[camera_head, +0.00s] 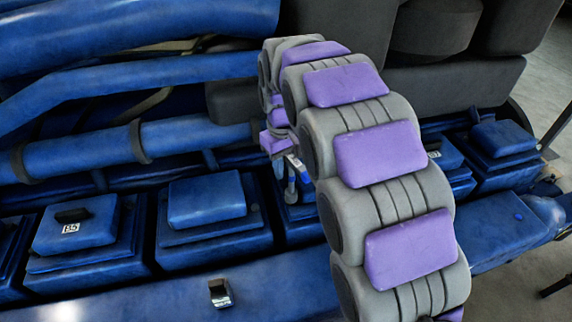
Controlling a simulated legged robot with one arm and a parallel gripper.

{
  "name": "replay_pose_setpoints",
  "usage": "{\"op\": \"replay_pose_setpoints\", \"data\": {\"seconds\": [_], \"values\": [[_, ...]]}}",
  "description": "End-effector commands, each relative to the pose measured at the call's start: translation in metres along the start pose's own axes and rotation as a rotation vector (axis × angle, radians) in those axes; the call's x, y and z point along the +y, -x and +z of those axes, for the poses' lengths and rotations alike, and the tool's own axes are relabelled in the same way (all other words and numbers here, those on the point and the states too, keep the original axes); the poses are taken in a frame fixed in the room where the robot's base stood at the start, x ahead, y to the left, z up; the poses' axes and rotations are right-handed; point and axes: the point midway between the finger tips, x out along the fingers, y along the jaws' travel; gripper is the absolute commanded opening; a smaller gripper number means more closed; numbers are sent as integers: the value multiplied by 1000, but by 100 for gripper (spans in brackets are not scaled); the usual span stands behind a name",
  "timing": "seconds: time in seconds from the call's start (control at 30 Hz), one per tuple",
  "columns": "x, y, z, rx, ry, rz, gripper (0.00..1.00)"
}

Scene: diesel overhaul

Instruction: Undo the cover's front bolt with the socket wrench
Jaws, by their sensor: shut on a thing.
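My gripper (285,150) is at the far end of my arm, pointing down over the engine, partly hidden behind my arm's links. It is shut on a slim grey metal tool (291,188), seemingly the socket wrench, which hangs down from it. The tool's lower end is at a blue cover (297,212) in the row. That cover is largely hidden by my arm. I cannot make out the front bolt or whether the socket sits on it.
Blue covers stand in a row; one (206,200) is left of the tool, another (76,226) carries a black piece and a label. A small black-and-metal item (219,292) lies on the front blue ledge (150,300). Blue pipes (90,145) run behind. Dark bulky parts (440,90) stand at upper right.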

Motion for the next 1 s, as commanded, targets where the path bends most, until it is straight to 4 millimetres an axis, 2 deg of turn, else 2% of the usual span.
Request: {"op": "replay_pose_setpoints", "data": {"seconds": [0.2, 0.33, 0.67, 1.0], "values": [[-11, 1, 1, -2, 316, 16, 0], [-14, 1, 1, -3, 439, 23, 0], [-14, 1, 2, -3, 470, 24, 0], [-12, 16, 2, -3, 428, 23, 0]]}}
